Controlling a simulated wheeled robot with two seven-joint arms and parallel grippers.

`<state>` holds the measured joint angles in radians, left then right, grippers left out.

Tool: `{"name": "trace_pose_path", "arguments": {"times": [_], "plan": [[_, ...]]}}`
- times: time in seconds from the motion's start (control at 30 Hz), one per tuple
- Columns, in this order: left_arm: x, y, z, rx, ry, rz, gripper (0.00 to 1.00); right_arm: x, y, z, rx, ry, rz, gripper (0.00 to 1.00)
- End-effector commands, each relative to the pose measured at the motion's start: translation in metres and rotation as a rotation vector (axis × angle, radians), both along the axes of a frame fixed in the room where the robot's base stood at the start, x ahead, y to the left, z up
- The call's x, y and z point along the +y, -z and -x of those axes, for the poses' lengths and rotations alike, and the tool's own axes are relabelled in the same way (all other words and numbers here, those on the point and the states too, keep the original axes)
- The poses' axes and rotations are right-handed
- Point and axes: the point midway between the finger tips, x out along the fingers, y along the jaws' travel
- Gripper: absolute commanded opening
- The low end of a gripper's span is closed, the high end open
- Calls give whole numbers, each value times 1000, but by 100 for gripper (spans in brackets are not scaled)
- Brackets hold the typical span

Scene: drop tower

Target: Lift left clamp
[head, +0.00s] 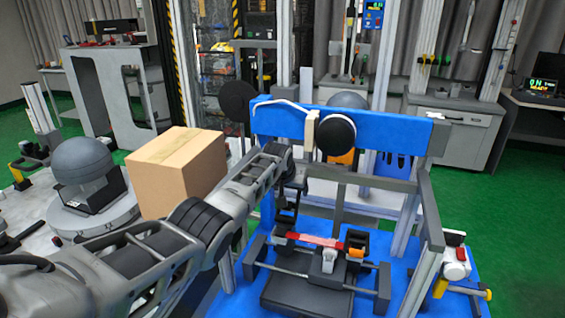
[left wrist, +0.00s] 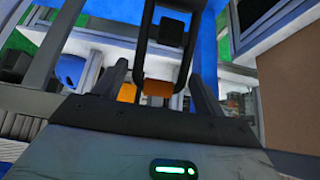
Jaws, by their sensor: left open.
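My left gripper (head: 290,192) reaches in from the left, just below the blue crossbar of the drop tower. In the left wrist view its two dark fingers (left wrist: 160,90) stand wide apart. A black loop-shaped part with an orange bar (left wrist: 158,88) at its near end, which looks like the left clamp's handle, lies between the fingers. I see no clear contact with either finger. In the head view the arm and gripper hide most of this part. My right gripper is not in view.
The blue crossbar (head: 385,128) spans the frame above my gripper. A red bar (head: 315,239) and a metal fixture (head: 329,260) are low on the blue base. A cardboard box (head: 178,168) stands behind my left arm. A grey dome (head: 82,160) is at far left.

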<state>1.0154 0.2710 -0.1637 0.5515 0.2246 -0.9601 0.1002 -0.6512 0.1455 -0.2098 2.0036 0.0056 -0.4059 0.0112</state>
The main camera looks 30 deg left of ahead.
Motion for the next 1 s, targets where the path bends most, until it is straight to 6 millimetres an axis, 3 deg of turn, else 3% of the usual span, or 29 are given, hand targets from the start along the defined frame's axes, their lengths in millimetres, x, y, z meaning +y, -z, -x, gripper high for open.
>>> {"name": "trace_pose_path", "arguments": {"times": [0.03,0.2,0.7,1.0], "plan": [[0,-11,5,0,0,-1,71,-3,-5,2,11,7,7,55],[-3,-29,18,1,0,-2,71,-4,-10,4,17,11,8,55],[-14,-94,65,2,-1,-1,71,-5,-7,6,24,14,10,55],[-16,-108,76,6,-1,0,71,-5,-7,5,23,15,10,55]]}}
